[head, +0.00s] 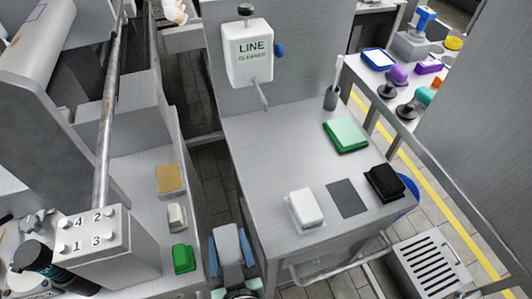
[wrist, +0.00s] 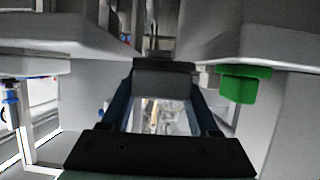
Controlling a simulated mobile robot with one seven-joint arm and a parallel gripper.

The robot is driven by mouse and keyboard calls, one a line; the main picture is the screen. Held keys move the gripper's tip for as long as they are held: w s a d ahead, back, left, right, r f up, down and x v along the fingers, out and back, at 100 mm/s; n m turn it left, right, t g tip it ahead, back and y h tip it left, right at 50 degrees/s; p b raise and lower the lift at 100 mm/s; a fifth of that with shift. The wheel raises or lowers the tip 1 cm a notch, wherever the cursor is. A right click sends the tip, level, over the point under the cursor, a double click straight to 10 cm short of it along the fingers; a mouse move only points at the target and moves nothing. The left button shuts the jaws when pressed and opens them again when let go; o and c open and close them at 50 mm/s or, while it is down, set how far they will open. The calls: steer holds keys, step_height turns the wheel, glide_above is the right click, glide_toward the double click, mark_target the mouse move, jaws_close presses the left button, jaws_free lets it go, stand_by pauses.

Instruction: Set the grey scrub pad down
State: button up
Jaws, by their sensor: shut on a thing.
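My gripper (head: 230,254) is at the bottom middle of the head view, in the gap between the left bench and the steel table. Its blue fingers are shut on the grey scrub pad (head: 228,240), with one finger on each side. In the wrist view the pad (wrist: 165,80) shows as a dark grey block between the dark fingers. The pad is in the air, apart from both surfaces. A flat dark grey rectangle (head: 347,198) lies bare on the steel table (head: 265,160), between a white block (head: 305,207) and a black block (head: 384,183).
The left bench (head: 145,195) holds a tan pad (head: 170,178), a pale block (head: 177,217) and a green block (head: 184,259). A cleaner dispenser (head: 248,55) hangs over the table's back left.

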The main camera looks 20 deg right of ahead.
steer(key=shift+w+r, duration=0.4)
steer(key=shift+r, duration=0.15)
